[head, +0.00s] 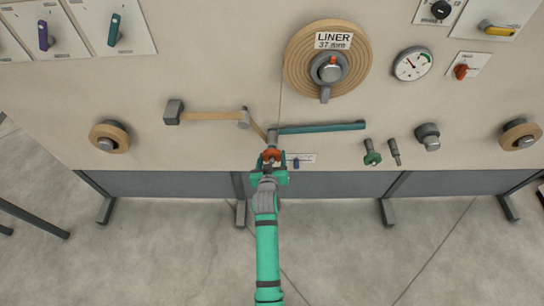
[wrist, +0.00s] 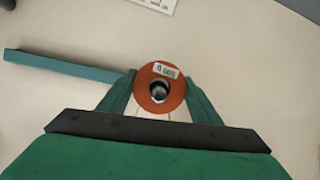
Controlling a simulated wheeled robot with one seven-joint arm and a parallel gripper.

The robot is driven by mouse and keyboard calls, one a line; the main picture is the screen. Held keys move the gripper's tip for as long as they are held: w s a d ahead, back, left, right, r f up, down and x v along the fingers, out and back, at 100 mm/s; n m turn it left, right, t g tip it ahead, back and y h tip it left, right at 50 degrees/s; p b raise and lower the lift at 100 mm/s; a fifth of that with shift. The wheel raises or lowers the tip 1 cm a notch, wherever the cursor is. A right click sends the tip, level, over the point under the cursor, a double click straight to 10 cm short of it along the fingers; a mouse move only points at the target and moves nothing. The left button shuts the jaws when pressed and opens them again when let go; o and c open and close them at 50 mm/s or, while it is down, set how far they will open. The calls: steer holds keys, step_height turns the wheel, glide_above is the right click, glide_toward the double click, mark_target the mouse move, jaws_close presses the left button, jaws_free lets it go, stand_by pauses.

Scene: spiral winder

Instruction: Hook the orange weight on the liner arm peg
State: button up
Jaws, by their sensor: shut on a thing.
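The orange weight (wrist: 143,93) is a ring with a white label, held between the two teal fingers of my gripper (wrist: 160,86) in the wrist view. A round grey metal end, probably the peg (wrist: 158,91), shows inside its hole. I cannot tell whether the ring is around it or only in front of it. The teal liner arm (wrist: 65,66) runs left from behind the weight. In the head view, the weight (head: 272,154) in my gripper (head: 271,158) is just below the grey piece (head: 272,137) at the liner arm's (head: 325,127) left end.
A tan strip (head: 212,116) runs from a grey block (head: 173,112) to a roller, then down toward the arm's left end. The LINER roll (head: 297,73) is above. A green-ended peg (head: 371,155) and a grey one (head: 394,152) stick out at the right. The floor in front is clear.

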steer(key=o, duration=2)
steer(key=shift+f, duration=0.1)
steer(key=shift+c, duration=0.2)
steer(key=shift+f, duration=0.1)
steer(key=shift+s, duration=0.1)
steer(key=d+v, duration=0.1)
steer(key=v, duration=0.9)
steer(key=shift+s+a+r, duration=0.25)
steer(key=shift+a, duration=0.3)
